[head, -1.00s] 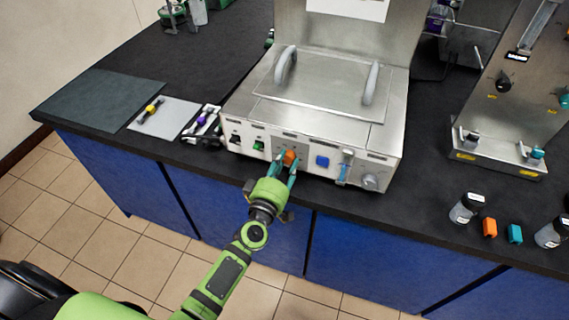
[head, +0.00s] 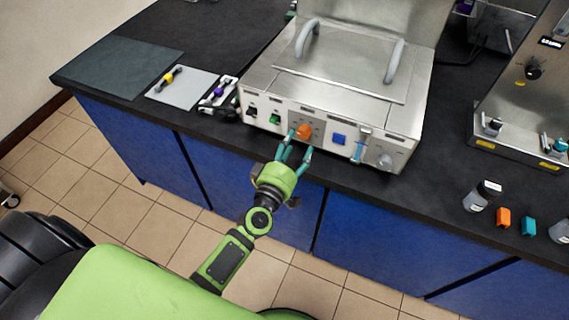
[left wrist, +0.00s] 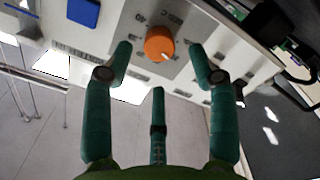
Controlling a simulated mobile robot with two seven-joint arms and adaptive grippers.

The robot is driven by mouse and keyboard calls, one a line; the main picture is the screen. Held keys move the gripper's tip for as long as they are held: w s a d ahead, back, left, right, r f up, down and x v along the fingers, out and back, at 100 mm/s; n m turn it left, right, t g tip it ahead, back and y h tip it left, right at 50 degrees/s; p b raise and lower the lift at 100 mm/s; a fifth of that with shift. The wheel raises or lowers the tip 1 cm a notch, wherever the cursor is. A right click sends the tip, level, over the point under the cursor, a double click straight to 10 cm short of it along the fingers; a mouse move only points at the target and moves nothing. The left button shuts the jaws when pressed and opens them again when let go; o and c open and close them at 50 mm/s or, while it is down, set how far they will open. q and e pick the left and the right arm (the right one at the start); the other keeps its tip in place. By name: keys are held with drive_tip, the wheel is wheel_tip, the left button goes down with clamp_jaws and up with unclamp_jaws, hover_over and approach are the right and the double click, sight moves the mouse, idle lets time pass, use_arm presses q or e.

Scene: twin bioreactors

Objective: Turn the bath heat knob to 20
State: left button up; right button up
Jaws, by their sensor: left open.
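The bath heat knob is a round orange knob (head: 304,131) on the front panel of the steel bath (head: 262,82). In the left wrist view the knob (left wrist: 159,43) shows a small white mark at its lower right edge. A printed scale surrounds it; a "40" is legible at its upper left, and other figures are unclear. My left gripper (head: 299,148) is open and empty just in front of and below the knob. In the left wrist view its teal fingers (left wrist: 160,58) are spread on either side of the knob, apparently apart from it. My right gripper is out of view.
A blue button (head: 339,139) sits right of the knob and a green switch (head: 275,118) left of it. A grey round knob (head: 385,160) is at the panel's right end. Bottles and orange (head: 503,217) and teal blocks stand on the counter at right.

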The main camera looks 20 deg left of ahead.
use_arm(q)
drive_tip(key=s, duration=0.8)
drive_tip(key=shift+s+a, duration=0.15)
drive_tip(key=shift+s, duration=0.1)
drive_tip(key=s+f+m+g, duration=0.3)
drive_tip(key=s+f, duration=0.1)
drive_tip(key=f, duration=0.7)
drive_tip(key=s+f+m+g+h+b, duration=0.1)
drive_tip(key=s+f+m+g, duration=0.25)
drive_tip(key=f, duration=0.65)
drive_tip(key=s+f+m+g, duration=0.25)
drive_tip(key=s+f, duration=0.25)
drive_tip(key=f, duration=0.6)
drive_tip(key=s+a+f+m+g, duration=0.1)
drive_tip(key=s+f+g, duration=0.1)
drive_tip(key=s+f, duration=0.2)
drive_tip(key=s+a+f+m+g+y, duration=0.1)
drive_tip(key=s+f, duration=0.4)
drive_tip(key=s, duration=0.6)
drive_tip(key=s+a+f+m+g+b, duration=0.1)
drive_tip(key=s+a+f+m+g, duration=0.1)
drive_tip(key=s, duration=0.6)
wheel_tip(320, 180, down, 2)
drive_tip(key=a+g, duration=0.1)
drive_tip(key=g, duration=0.2)
drive_tip(key=shift+a+f+y, duration=0.25)
drive_tip(key=shift+y, duration=0.05)
